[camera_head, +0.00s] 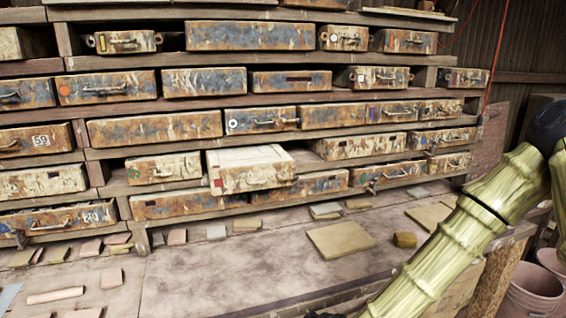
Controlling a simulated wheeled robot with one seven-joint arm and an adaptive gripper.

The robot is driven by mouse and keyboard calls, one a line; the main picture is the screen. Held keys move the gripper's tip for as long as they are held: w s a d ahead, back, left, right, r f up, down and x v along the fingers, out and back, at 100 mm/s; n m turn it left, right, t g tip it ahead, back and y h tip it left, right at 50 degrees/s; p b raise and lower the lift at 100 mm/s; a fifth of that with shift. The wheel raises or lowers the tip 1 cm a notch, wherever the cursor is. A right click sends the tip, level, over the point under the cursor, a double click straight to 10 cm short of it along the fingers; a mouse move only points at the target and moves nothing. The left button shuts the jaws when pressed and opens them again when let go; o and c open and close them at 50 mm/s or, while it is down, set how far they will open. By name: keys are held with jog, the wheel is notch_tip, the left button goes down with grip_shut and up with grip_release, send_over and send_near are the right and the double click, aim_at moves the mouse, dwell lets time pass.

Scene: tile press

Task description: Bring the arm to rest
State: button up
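My arm (440,246) shows at the right of the head view as pale yellow-green, bamboo-like links with a dark joint (549,122) at the upper right. It slants down and left over the front right of the workbench, and its lower end leaves the frame at the bottom. My gripper is not visible, so its opening and anything in it are hidden.
A wooden rack (150,104) of rusty metal drawers fills the back. One pale drawer (249,168) juts out. Several tiles lie on the bench (220,275), including a large square tile (340,240). A bucket (532,288) stands at the lower right.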

jog(key=s+d+f+n+g+h, duration=0.1)
jog(key=s+d+f+n+g, duration=0.15)
jog(key=s+f, duration=0.6)
jog(key=s+d+f+n+g+h, duration=0.15)
jog(key=s+d+f, duration=0.25)
jog(key=s+f, duration=0.5)
jog(key=s+d+f+n+g, duration=0.2)
jog(key=s+d+f, duration=0.2)
jog(key=s, duration=0.3)
jog(key=s+d+f+n+g+h, duration=0.1)
jog(key=s+d+f+n+g, duration=0.1)
jog(key=s+d+f, duration=0.2)
jog(key=s, duration=0.3)
jog(key=shift+s+d, duration=0.15)
jog(key=shift+d, duration=0.2)
